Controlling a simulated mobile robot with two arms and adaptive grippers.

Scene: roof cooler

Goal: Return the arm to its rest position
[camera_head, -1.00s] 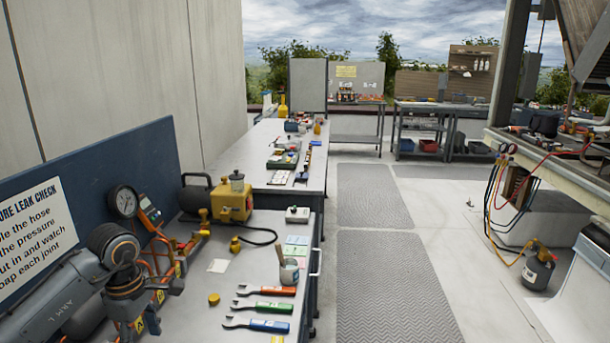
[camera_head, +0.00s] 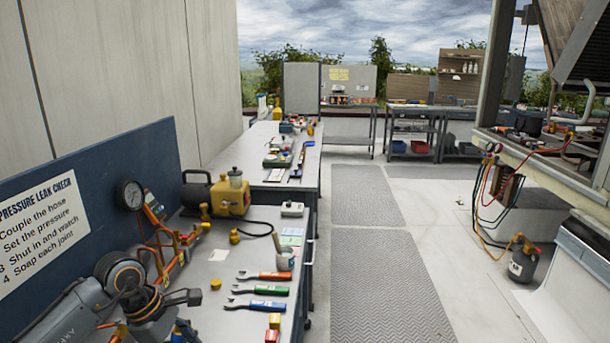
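My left arm comes in at the lower left corner, in front of the blue backboard. Its gripper (camera_head: 190,313) points right above the near-left part of the workbench (camera_head: 228,302). Its two dark fingers are spread apart with nothing seen between them. It is left of the blue-handled wrench (camera_head: 262,305) and apart from it. The lower part of the gripper is close to the picture's bottom edge. My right arm and gripper are not in view.
A pressure gauge (camera_head: 130,194) and copper piping are behind the gripper. The floor mat (camera_head: 385,285) is clear.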

